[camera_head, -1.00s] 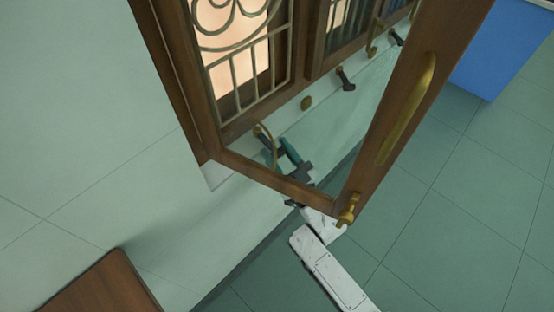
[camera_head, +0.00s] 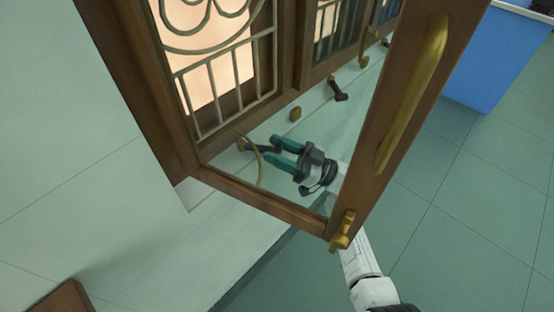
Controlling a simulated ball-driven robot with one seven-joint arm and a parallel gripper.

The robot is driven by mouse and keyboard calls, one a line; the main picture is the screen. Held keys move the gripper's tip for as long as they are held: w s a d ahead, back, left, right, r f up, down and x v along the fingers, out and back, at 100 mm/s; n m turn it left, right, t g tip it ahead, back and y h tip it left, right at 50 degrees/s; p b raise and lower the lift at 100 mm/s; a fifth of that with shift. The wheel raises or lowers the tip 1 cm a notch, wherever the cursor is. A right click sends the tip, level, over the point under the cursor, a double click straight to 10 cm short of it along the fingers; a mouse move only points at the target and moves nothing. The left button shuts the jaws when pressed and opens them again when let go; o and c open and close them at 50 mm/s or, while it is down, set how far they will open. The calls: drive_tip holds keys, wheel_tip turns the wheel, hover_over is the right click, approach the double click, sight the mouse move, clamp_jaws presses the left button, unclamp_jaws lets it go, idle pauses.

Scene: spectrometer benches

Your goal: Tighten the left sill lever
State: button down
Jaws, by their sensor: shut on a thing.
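The left sill lever (camera_head: 262,148), a small dark handle on a brownish hub, sits on the pale sill under the left window, seen through the glass of the open casement. My gripper (camera_head: 274,151), with teal fingers and a dark body, reaches in from the right. Its fingers lie on either side of the lever's handle end and are shut on it. The handle points to the right, along the fingers. The exact contact is partly hidden between the fingers.
The open brown casement frame (camera_head: 262,203), with a long brass handle (camera_head: 412,95) and a brass latch (camera_head: 343,230), stands in front of my arm. A blue cabinet (camera_head: 487,60) stands at right.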

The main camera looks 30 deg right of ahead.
drive_tip(key=shift+w+d+n+g+y+b, duration=0.3)
drive_tip(key=shift+w+n+g+y+b, duration=0.15)
drive_tip(key=shift+g+y, duration=0.25)
drive_tip(key=shift+r, duration=0.1)
drive_tip(key=c, duration=0.6)
unclamp_jaws()
drive_tip(key=b+v, duration=0.1)
drive_tip(key=v, duration=0.9)
drive_tip(key=shift+s+d+b, duration=0.2)
drive_tip(key=shift+d+b, duration=0.1)
drive_tip(key=shift+f, duration=0.2)
